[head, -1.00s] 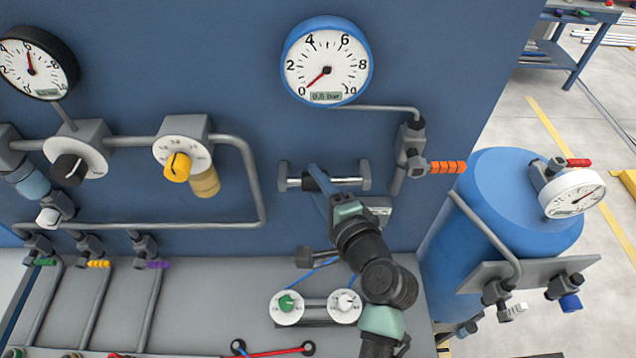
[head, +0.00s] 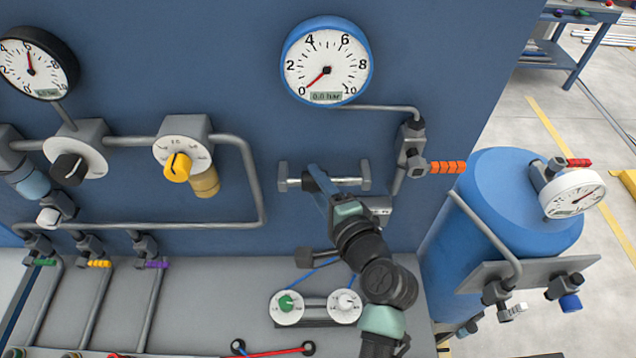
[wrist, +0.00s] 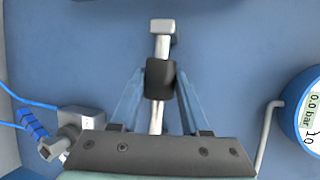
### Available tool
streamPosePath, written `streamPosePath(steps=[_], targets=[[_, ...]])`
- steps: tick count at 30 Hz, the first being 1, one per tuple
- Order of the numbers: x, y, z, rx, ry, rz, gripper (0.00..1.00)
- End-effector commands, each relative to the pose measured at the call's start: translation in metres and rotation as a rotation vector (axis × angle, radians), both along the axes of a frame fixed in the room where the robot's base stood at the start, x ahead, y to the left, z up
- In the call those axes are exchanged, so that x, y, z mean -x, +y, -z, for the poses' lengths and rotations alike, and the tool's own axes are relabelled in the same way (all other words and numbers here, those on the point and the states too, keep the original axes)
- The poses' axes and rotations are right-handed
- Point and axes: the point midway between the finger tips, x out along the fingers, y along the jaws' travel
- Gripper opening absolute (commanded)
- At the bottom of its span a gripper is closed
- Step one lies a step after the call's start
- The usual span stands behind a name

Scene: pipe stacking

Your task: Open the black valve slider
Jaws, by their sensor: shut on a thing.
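The black valve slider (wrist: 160,78) sits on a short silver rail (head: 345,181) fixed to the blue panel. In the head view, a small dark part of the slider (head: 309,183) shows toward the rail's left end, mostly behind my gripper. My gripper (head: 313,172) has its blue fingers at the slider. In the wrist view, the fingers of my gripper (wrist: 160,84) are shut on the slider, one on each side. The rail runs between the fingers, with its grey end block (wrist: 162,27) beyond the slider.
A blue-rimmed gauge (head: 327,62) reading 0.0 bar hangs above the rail. An orange-handled valve (head: 447,167) is to the right. A yellow knob (head: 178,167) and pipes are to the left. Green and white dials (head: 287,307) sit below, near my arm.

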Motion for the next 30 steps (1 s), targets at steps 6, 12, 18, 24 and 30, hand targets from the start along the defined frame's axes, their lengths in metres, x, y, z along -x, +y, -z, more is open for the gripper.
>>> streamPosePath(steps=[6,12,18,24,30], targets=[[-0.001,-0.013,0.002,-0.001,0.0,0.005,0.0],[0.0,-0.041,0.002,0.001,-0.001,0.009,0.0],[0.0,-0.044,0.001,0.002,0.0,0.01,0.0],[0.0,-0.043,0.0,0.003,0.0,0.01,0.65],[0.0,-0.041,0.0,0.001,0.0,0.004,0.76]])
